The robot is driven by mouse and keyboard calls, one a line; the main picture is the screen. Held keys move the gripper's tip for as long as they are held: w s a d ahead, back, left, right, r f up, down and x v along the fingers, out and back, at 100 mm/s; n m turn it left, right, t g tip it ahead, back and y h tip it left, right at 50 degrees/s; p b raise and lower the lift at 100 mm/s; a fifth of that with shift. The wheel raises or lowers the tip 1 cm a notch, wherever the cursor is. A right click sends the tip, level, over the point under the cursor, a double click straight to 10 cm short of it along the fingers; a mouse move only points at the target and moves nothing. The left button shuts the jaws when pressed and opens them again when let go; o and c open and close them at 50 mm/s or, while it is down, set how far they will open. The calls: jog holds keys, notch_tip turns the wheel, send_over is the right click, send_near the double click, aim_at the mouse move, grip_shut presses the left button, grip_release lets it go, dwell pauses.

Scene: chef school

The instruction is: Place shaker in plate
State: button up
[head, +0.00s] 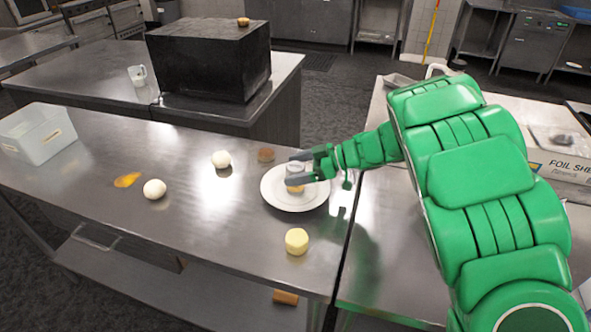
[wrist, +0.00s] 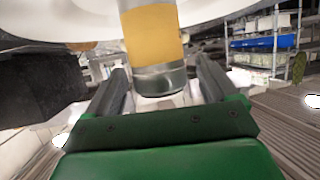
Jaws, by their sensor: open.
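The shaker (head: 295,174) has a clear and metallic body with a yellow band and stands over the white plate (head: 277,198). In the wrist view the shaker (wrist: 153,38) shows its yellow band and metal end between the two fingers, and the plate (wrist: 200,13) fills the top edge. My gripper (head: 294,170) is open, with one finger on each side of the shaker; in the wrist view a gap shows beside it. I cannot tell whether the shaker's base fully rests on the plate.
A yellow cylindrical piece (head: 296,241) sits in front of the plate. Round pale balls (head: 221,159) (head: 154,189) and a brown round item (head: 266,154) are on the steel table (head: 110,215). A clear bin (head: 38,135) stands far left. A foil box (head: 562,168) lies right.

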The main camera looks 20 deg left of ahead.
jog(key=v, duration=1.1)
jog(key=shift+d+r, duration=0.15)
jog(key=shift+d, duration=0.1)
jog(key=shift+w, duration=0.1)
